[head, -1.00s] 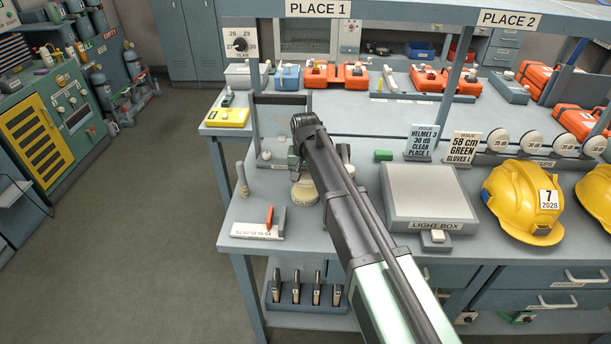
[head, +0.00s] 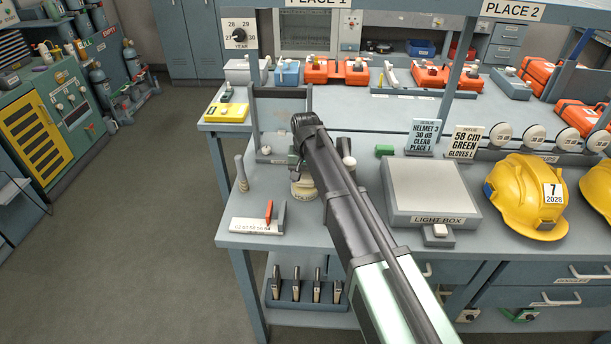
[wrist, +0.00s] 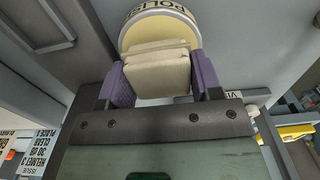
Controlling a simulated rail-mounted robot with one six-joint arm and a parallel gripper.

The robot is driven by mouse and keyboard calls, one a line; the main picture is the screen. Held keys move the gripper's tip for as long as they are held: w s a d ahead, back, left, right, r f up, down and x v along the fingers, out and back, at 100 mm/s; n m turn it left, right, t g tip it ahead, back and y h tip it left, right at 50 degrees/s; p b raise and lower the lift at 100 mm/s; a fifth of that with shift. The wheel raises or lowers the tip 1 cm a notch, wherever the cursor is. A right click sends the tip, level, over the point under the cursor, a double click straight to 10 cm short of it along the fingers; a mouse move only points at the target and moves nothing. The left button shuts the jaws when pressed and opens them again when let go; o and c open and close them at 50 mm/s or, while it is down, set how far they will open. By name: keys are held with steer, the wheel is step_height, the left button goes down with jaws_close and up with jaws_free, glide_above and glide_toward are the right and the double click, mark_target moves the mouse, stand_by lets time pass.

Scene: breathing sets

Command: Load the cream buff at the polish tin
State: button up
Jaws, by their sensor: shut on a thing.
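The cream buff (wrist: 162,76) is a pale, block-shaped pad between the purple fingers of my gripper (wrist: 160,82) in the wrist view. My gripper is shut on it. The polish tin (wrist: 182,17), round with a cream inside and a dark-lettered rim, lies directly beyond the buff, which overlaps it in the picture. Whether the buff touches the tin's contents I cannot tell. In the head view the tin (head: 304,190) stands on the bench's left part, below my gripper (head: 297,172); my arm hides part of that area and the buff is not clear there.
A light box (head: 432,190) stands right of my arm, with a yellow helmet (head: 522,195) beyond it. A white gauge with a red marker (head: 257,226) lies at the front left.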

mark_target(306, 174)
steer(key=shift+f+b, duration=0.5)
stand_by(1.2)
steer(key=shift+r, duration=0.15)
step_height(306, 174, up, 7)
steer(key=p, duration=0.7)
